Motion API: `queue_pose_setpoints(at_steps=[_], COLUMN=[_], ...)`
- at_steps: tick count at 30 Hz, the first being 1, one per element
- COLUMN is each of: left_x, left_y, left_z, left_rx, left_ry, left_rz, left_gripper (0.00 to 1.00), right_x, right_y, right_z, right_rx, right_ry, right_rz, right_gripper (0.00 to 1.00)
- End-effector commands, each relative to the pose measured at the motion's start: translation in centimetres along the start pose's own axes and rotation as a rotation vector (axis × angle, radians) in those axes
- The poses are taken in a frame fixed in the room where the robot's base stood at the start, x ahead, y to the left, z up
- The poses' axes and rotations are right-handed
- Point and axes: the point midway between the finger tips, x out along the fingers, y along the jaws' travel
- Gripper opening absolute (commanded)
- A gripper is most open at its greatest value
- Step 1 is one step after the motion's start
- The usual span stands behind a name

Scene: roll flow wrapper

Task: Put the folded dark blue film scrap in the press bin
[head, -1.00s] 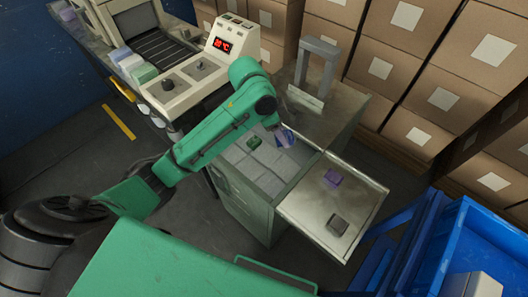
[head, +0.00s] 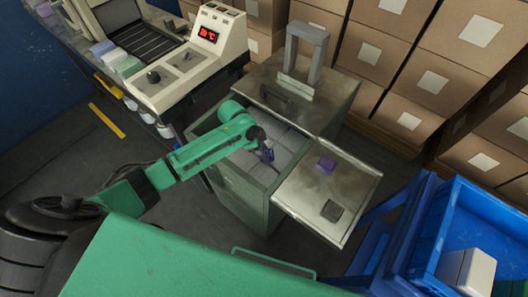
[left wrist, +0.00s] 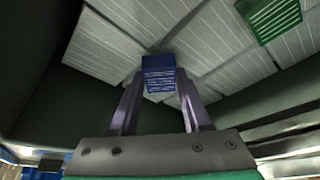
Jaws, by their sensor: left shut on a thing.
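The press bin (head: 247,197) is a grey-green metal cabinet, open at the top, with pale wrapped blocks inside. My left gripper (head: 265,152) reaches into its opening from the left. In the left wrist view its fingers (left wrist: 160,97) are shut on the folded dark blue film scrap (left wrist: 158,73), a small ribbed block. The scrap shows small and partly hidden at the fingertips in the head view (head: 269,155). It is over the pale blocks; I cannot tell whether it touches them. My right gripper is not in view.
A green scrap (left wrist: 270,17) lies on the pale blocks. A handled metal plate (head: 335,95) covers the bin's back. A blue crate (head: 480,215) stands right.

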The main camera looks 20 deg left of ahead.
Motion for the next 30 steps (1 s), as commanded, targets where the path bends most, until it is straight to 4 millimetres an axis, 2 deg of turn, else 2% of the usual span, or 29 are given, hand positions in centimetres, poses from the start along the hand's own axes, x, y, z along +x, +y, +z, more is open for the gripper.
queue_pose_setpoints(at_steps=[2, 11, 12, 13, 14, 25, 30], left_x=[0.6, 0.8, 0.7, 0.7, 0.7, 0.2, -2.5], left_y=[0.0, -0.1, -0.1, -0.1, -0.1, -0.1, -0.1], left_z=[0.2, 0.3, 0.3, 0.3, 0.3, 0.1, 0.1], left_rx=[-0.001, 0.0, 0.0, 0.0, 0.0, 0.0, 0.001], left_ry=[0.001, 0.001, 0.001, 0.001, 0.001, 0.001, 0.001], left_rz=[-0.002, -0.002, -0.002, -0.002, -0.002, -0.003, -0.005], left_gripper=[0.0, 0.0, 0.63, 0.75, 0.78, 0.78, 0.78], right_x=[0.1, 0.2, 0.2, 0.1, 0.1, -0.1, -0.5], right_y=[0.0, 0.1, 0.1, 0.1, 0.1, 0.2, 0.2], right_z=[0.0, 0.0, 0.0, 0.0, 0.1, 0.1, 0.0], right_rx=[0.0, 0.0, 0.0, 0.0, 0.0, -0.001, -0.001], right_ry=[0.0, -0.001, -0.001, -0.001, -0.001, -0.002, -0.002], right_rz=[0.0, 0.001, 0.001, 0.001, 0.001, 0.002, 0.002], right_gripper=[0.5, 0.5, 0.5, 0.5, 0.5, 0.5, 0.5])
